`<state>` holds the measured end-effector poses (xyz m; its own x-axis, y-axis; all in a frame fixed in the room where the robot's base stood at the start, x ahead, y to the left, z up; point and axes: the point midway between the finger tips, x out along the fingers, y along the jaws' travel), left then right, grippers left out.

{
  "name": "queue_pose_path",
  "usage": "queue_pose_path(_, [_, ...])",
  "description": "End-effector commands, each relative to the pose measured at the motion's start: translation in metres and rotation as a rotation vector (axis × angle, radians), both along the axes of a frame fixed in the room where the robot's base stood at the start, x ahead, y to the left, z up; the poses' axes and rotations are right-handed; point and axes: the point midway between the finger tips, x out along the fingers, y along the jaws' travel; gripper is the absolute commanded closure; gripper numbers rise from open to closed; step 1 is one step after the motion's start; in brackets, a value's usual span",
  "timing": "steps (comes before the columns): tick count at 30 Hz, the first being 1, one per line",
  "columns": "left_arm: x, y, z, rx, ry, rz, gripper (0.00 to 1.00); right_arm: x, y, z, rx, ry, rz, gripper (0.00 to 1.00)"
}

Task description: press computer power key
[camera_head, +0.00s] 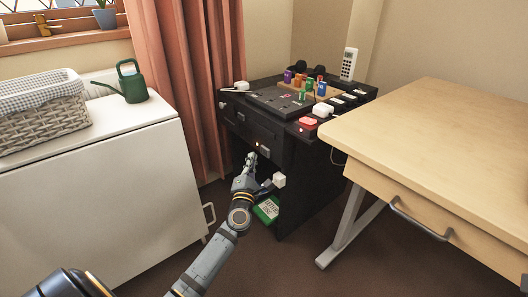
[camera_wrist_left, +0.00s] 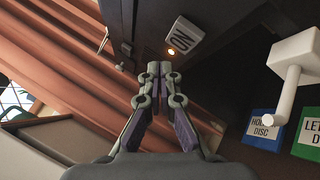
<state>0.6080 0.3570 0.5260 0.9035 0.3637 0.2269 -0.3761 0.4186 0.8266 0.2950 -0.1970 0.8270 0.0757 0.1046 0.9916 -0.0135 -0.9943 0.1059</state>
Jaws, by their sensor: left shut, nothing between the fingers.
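The black computer cabinet (camera_head: 312,175) stands in the corner, left of the wooden desk. In the left wrist view, a pale square key (camera_wrist_left: 183,37) with dark lettering that looks like "ON" sits on its dark face (camera_wrist_left: 140,18). A small lit orange lamp (camera_wrist_left: 171,52) is beside the key. My left gripper (camera_head: 251,158) is shut and empty, in front of the cabinet's front. In the left wrist view its fingertips (camera_wrist_left: 159,68) are just below and left of the key and lamp. I cannot tell how far they are from the face. My right gripper is not in view.
A white lever (camera_wrist_left: 290,75) juts out right of the fingers. Blue (camera_wrist_left: 264,130) and green (camera_wrist_left: 309,137) disc boxes are below it. A white cabinet (camera_head: 110,185) and the wooden desk (camera_head: 440,130) flank the space. A curtain (camera_head: 190,80) hangs behind.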

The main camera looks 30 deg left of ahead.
Motion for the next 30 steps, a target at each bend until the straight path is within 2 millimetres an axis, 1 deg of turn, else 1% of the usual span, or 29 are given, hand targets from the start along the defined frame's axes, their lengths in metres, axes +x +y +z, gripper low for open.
queue_pose_path(1, [-0.005, 0.002, 0.001, 0.002, 0.003, 0.000, 1.00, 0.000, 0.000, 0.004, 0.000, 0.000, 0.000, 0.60])
queue_pose_path(6, [-0.021, 0.008, 0.001, 0.002, 0.003, 0.000, 1.00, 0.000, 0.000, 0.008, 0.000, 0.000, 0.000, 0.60])
queue_pose_path(10, [-0.028, 0.011, 0.001, 0.001, 0.002, -0.002, 1.00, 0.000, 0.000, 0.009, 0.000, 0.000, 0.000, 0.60])
queue_pose_path(30, [-0.030, 0.012, 0.000, -0.001, 0.000, -0.002, 1.00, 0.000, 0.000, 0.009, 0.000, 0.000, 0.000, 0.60])
